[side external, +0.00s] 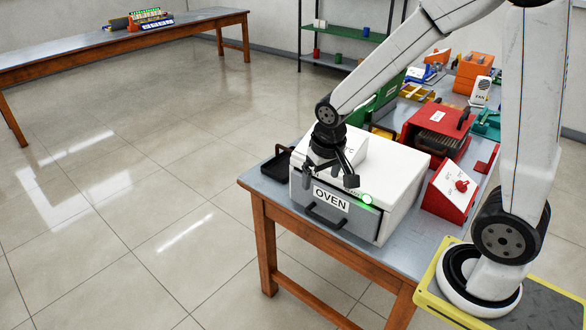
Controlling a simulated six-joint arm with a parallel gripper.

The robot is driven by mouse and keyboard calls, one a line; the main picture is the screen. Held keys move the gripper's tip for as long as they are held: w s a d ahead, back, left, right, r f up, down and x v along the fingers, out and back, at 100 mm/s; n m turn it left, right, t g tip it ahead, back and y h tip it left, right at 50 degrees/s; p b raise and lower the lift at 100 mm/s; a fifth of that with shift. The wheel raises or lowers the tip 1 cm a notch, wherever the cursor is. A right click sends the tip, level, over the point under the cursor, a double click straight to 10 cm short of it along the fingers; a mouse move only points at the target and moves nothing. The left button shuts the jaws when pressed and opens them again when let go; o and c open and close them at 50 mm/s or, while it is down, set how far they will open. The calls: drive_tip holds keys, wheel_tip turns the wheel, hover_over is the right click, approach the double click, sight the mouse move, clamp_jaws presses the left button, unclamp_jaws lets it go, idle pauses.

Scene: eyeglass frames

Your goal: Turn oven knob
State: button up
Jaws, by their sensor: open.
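The white oven (395,175) stands at the table's near edge, with a grey front marked OVEN (331,198) and a dark handle (325,218). A green light (367,199) glows at the front's upper right. My gripper (331,179) points down over the front upper edge of the oven, open, with its fingers apart and nothing seen between them. I cannot tell whether it touches the oven. A red knob (461,185) sits on the sloped white panel of a red box (447,207) to the right of the oven. No knob shows on the oven's front; one may be hidden by my gripper.
A black tray (283,162) lies left of the oven. Behind are a red machine (437,125), orange boxes (475,72), yellow parts (417,92) and a white device marked FAN (480,92). The floor (130,220) left of the table is clear.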

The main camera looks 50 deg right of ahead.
drive_tip(key=w+d+r+m+g+h, duration=0.2)
drive_tip(key=w+d+m, duration=0.8)
drive_tip(key=d, duration=0.5)
drive_tip(key=shift+w+d+r+h, duration=0.3)
drive_tip(key=shift+w+r+h, duration=0.25)
drive_tip(key=shift+w+h, duration=0.3)
drive_tip(key=shift+x, duration=3.9)
drive_tip(key=shift+s, duration=0.1)
drive_tip(key=c, duration=1.3)
